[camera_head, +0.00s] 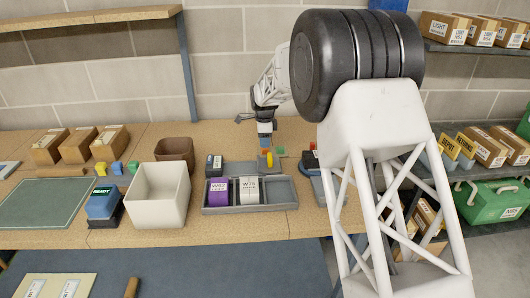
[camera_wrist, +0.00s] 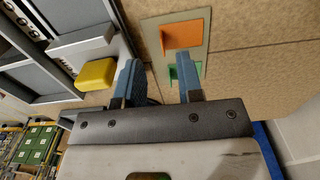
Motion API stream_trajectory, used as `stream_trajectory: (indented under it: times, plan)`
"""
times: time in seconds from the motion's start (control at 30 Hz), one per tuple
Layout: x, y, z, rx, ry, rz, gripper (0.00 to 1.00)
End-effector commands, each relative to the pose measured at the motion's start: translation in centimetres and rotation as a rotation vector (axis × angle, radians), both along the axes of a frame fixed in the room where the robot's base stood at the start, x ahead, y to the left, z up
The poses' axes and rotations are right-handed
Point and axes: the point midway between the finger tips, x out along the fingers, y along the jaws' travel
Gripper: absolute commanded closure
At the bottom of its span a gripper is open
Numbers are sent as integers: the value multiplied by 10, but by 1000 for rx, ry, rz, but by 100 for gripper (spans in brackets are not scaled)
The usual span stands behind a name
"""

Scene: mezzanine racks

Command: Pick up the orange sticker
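The orange sticker (camera_wrist: 186,34) lies on a grey-green backing card (camera_wrist: 202,47) in the wrist view, at the top centre, with an edge standing up on its left side. A green sticker (camera_wrist: 172,71) is on the same card, partly hidden behind a finger. My gripper (camera_wrist: 159,60) is open, with its two blue fingers apart and nothing held between them. The right fingertip overlaps the card in the picture, below the orange sticker. In the head view my gripper (camera_head: 265,130) hangs over the back of the bench; the orange sticker cannot be made out clearly there.
A grey divided tray (camera_head: 250,208) with purple and white boxes lies in front of my gripper. A yellow block (camera_wrist: 96,74) is left of the fingers. A white bin (camera_head: 158,196) and a brown bin (camera_head: 174,150) stand to the left. A wall is behind.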

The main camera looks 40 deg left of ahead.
Motion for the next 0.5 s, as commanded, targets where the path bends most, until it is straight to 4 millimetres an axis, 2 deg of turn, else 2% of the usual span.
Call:
stream_trajectory:
  times: [0.3,0.5]
  plan:
    - [0,3,-35,-2,2,0,66]
    - [1,3,-45,-1,1,0,66]
